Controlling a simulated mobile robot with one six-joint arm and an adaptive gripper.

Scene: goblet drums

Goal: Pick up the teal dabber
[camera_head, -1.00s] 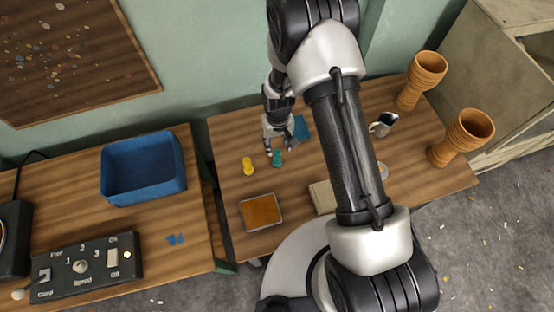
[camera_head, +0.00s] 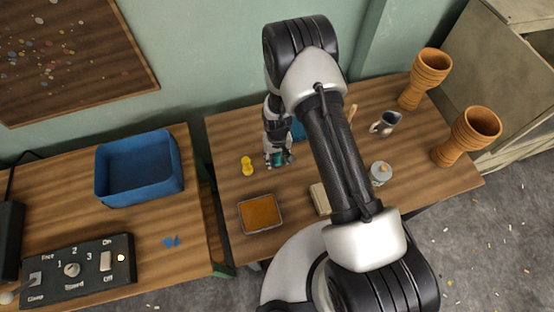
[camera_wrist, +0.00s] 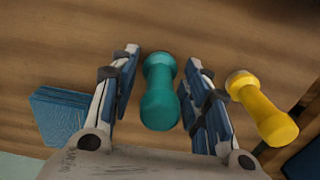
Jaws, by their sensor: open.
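The teal dabber (camera_wrist: 160,92) lies between the two open fingers of my gripper (camera_wrist: 163,75) in the wrist view, with a gap on each side. In the head view my gripper (camera_head: 279,160) is low over the table, and the teal dabber (camera_head: 288,158) is mostly hidden by the fingers. The yellow dabber (camera_wrist: 263,108) is just outside the right finger in the wrist view.
A blue folded cloth (camera_wrist: 60,115) lies outside the left finger. An orange-filled tray (camera_head: 260,214) is in front of my gripper. A metal mug (camera_head: 385,124), a small jar (camera_head: 381,173) and two goblet drums (camera_head: 468,136) are to the right. A blue bin (camera_head: 139,168) stands on the left table.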

